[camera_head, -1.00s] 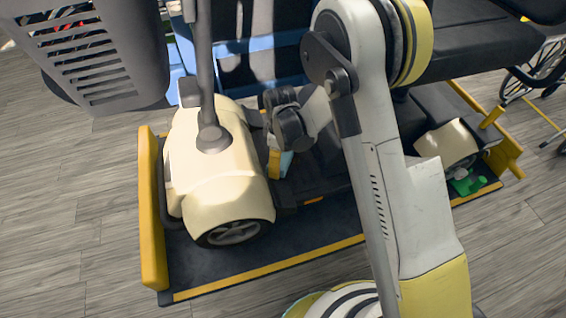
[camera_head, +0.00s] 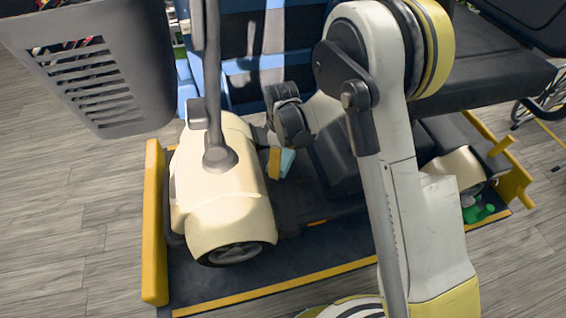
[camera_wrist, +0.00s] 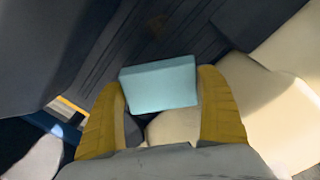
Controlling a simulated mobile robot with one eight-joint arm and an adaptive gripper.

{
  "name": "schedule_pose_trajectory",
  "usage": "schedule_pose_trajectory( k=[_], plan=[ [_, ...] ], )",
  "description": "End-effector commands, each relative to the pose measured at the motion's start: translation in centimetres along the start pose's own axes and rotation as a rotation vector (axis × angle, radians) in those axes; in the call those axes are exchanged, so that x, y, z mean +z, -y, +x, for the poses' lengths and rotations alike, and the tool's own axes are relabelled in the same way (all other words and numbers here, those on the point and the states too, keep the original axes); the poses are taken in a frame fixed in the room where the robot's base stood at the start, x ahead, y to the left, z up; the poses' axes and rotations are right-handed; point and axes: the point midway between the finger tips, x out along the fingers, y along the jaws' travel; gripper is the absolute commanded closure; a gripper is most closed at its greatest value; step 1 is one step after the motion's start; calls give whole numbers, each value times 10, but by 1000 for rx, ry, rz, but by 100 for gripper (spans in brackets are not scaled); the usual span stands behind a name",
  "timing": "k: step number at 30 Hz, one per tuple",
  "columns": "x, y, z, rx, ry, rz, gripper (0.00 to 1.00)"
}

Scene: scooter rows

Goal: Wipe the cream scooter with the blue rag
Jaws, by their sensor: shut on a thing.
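The cream scooter (camera_head: 222,186) stands on a dark mat with yellow edges, its front cowl and front wheel toward me. Cream body panels also show at the right of the wrist view (camera_wrist: 275,110). My gripper (camera_head: 280,163) is over the dark footboard, just right of the cream front cowl. In the wrist view its yellow fingers (camera_wrist: 158,105) are shut on the light blue rag (camera_wrist: 160,84), which looks like a flat block. The rag also shows as a small pale blue patch in the head view (camera_head: 287,161). Whether the rag touches the scooter cannot be told.
A grey basket (camera_head: 95,70) hangs over the left side on the scooter's steering column. A yellow end rail (camera_head: 154,220) borders the mat at left. A green thing (camera_head: 479,212) lies by the rear wheel. A wheelchair wheel (camera_head: 540,105) stands far right. Grey floor at left is clear.

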Motion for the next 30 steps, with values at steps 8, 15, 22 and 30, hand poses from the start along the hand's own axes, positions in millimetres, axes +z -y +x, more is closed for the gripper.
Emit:
schedule_pose_trajectory(
  k=[8,15,22,30],
  plan=[
    [-3,0,-26,0,0,4,52],
    [-4,1,-30,0,0,5,52],
    [-4,1,-30,0,0,5,52],
    [-2,-2,-29,0,0,2,52]
  ],
)
